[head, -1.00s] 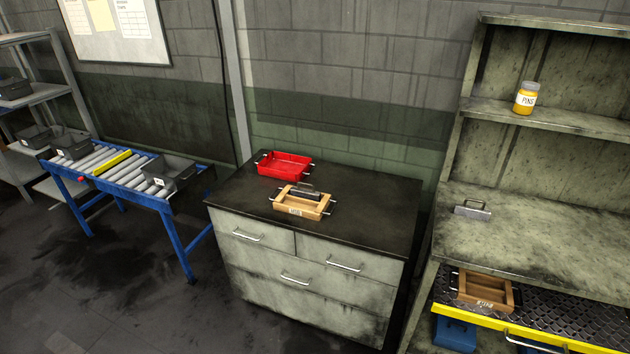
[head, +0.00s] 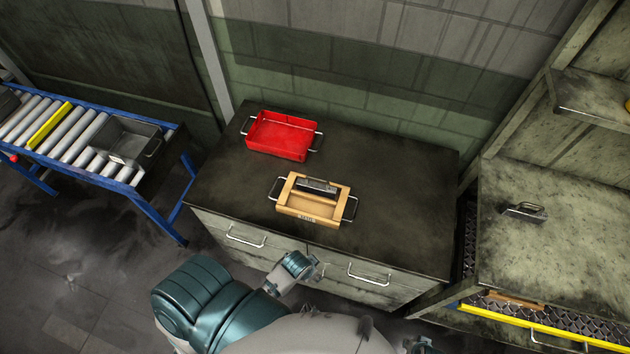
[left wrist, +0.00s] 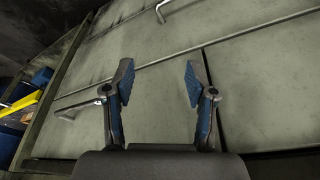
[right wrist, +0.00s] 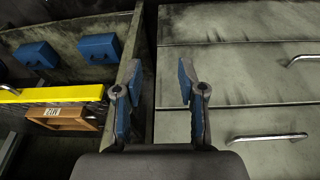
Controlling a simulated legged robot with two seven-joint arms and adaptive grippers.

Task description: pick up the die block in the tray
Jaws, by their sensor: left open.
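The die block (head: 317,186) is a dark metal piece with a handle, lying at the back of a wooden tray (head: 308,217) with wire handles on the cabinet top. My left gripper (head: 317,269) is low in front of the cabinet, apart from the tray. In the left wrist view my left gripper (left wrist: 158,82) is open and empty, facing the drawer fronts. In the right wrist view my right gripper (right wrist: 158,82) is open and empty beside the cabinet. The die block shows in neither wrist view.
A red tray (head: 280,137) stands behind the wooden tray on the dark cabinet top (head: 400,180). A similar metal block (head: 525,211) lies on the right shelf. A roller conveyor (head: 70,140) with a grey bin (head: 125,139) is at left. The cabinet top's right side is clear.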

